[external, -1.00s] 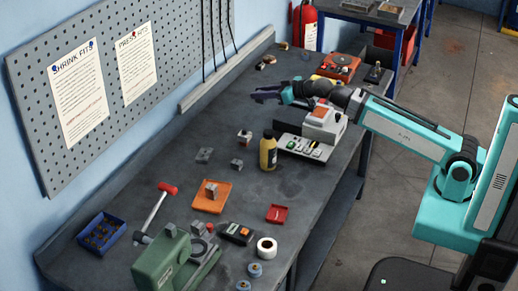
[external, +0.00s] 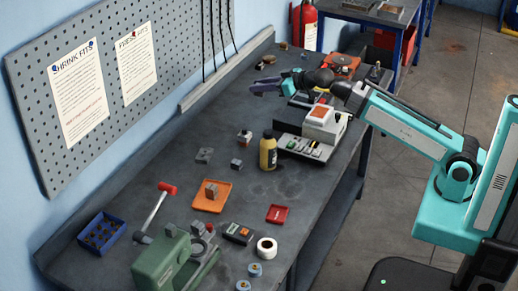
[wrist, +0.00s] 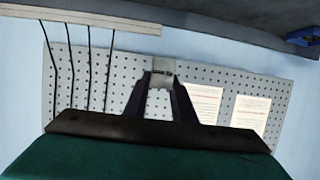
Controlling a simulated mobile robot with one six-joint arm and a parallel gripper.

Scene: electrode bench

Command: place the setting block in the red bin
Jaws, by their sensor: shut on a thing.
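My gripper (external: 258,88) is above the far part of the bench with its fingers pointing left towards the wall. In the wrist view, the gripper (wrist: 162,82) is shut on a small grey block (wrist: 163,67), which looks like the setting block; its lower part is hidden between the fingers. The block is too small to make out in the external view.
An orange tray (external: 222,204) with a block is left of the bin.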

